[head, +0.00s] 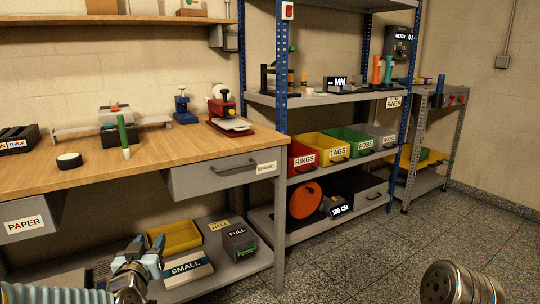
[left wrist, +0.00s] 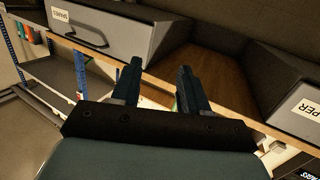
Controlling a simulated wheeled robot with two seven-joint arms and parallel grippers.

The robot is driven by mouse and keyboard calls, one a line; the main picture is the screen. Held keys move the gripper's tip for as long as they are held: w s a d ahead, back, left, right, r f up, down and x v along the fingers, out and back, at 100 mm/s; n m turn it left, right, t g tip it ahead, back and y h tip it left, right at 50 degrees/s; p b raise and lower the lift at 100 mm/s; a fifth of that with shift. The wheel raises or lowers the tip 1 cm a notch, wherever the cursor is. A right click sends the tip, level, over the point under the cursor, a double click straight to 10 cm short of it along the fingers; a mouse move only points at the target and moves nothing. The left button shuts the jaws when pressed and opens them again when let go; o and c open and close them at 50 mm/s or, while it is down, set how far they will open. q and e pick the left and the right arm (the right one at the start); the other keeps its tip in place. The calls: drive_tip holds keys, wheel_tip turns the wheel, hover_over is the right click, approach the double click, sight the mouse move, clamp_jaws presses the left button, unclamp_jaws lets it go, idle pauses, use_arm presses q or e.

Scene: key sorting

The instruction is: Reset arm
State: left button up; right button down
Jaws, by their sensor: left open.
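My left gripper (head: 140,262) is at the bottom left of the head view, in front of the workbench's lower shelf and below the height of the bench top. In the left wrist view its two dark fingers (left wrist: 158,72) stand apart with nothing held between them. They point towards the underside of the bench, between the drawer at upper left (left wrist: 125,35) and the PAPER drawer (left wrist: 295,108). My right gripper is not in view.
The wooden workbench (head: 60,178) lies ahead of the left gripper. A yellow tray (head: 176,238), a SMALL box (head: 187,269) and a FULL box (head: 240,243) are on its lower shelf. A blue-post rack with labelled bins stands right. The floor (head: 360,265) at centre right is clear.

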use_arm(q)
drive_tip(key=s+d+f+g+h+p, duration=0.1)
drive_tip(key=s+d+f+g+h, duration=0.25)
drive_tip(key=f, duration=0.85)
drive_tip(key=s+d+f+g+h+p, duration=0.1)
drive_tip(key=s+d+f+g, duration=0.35)
drive_tip(key=f, duration=0.75)
drive_tip(key=s+d+f+g+p, duration=0.1)
drive_tip(key=s+d+f+g, duration=0.2)
drive_tip(key=s+f, duration=0.4)
drive_tip(key=s+d+f+g+h, duration=0.1)
drive_tip(key=s+d+f+g, duration=0.3)
drive_tip(key=s, duration=0.4)
wheel_tip(320, 180, down, 3)
drive_tip(key=shift+s+d+r+g+p, duration=0.15)
drive_tip(key=shift+s+d+g+p, duration=0.2)
drive_tip(key=shift+d, duration=0.5)
drive_tip(key=shift+h, duration=0.25)
